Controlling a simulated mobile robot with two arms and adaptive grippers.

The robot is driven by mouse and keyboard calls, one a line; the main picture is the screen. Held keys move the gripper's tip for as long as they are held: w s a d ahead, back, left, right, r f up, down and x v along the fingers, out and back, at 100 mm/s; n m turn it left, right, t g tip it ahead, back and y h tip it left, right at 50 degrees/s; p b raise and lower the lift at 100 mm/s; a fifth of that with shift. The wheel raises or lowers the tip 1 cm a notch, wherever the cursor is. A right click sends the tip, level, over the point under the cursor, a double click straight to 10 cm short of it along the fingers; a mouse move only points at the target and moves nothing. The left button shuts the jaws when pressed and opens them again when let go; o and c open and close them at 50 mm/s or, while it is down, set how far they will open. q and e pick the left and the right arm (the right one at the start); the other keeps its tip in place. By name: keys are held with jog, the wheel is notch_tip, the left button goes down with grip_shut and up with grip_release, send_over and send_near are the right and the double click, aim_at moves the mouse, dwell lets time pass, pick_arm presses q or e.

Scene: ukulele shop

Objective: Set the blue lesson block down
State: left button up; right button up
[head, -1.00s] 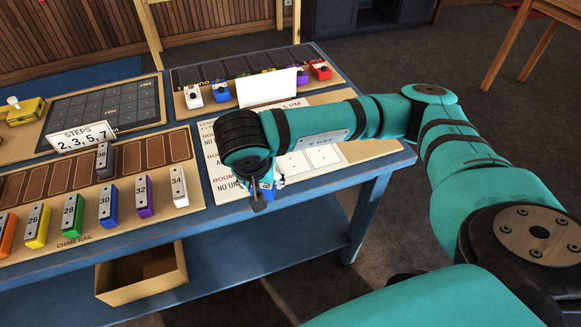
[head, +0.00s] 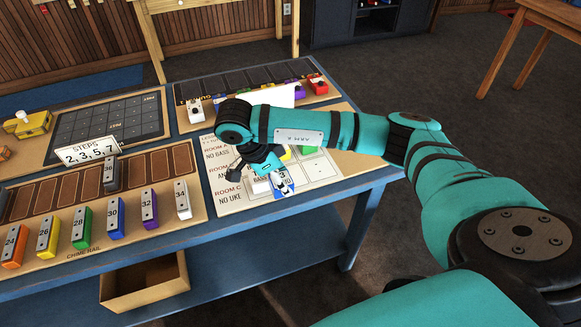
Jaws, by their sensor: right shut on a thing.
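The blue lesson block (head: 284,187), with white parts on it, is low over the lesson board (head: 232,205), near its front middle. My right gripper (head: 270,172) reaches down from above and is shut on the block. I cannot tell whether the block touches the board. A white block or tag lettered "BASS" (head: 260,186) is just left of it. Yellow (head: 287,153) and green (head: 310,150) pieces show on the board behind, partly hidden by my right arm. My left gripper is not in view.
The back rack (head: 180,94) holds white (head: 195,111) and red (head: 318,84) blocks, among others. A white card (head: 268,96) stands before it. The chime rail (head: 100,246) with numbered bars is at left. The board's front left is bare.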

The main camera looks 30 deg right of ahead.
jog(key=w+d, duration=0.1)
jog(key=d, duration=0.1)
jog(key=w+d, duration=0.2)
jog(key=w+d+p, duration=0.1)
jog(key=w+d, duration=0.1)
jog(key=shift+f, duration=0.35)
notch_tip(320, 180, down, 3)
jog(key=shift+f+p, duration=0.2)
jog(key=shift+p, duration=0.45)
jog(key=shift+f, duration=0.25)
jog(key=o, duration=1.1)
jog(key=shift+o, duration=0.2)
jog(key=shift+r, duration=0.15)
jog(key=b+v, duration=0.1)
jog(key=v, duration=1.1)
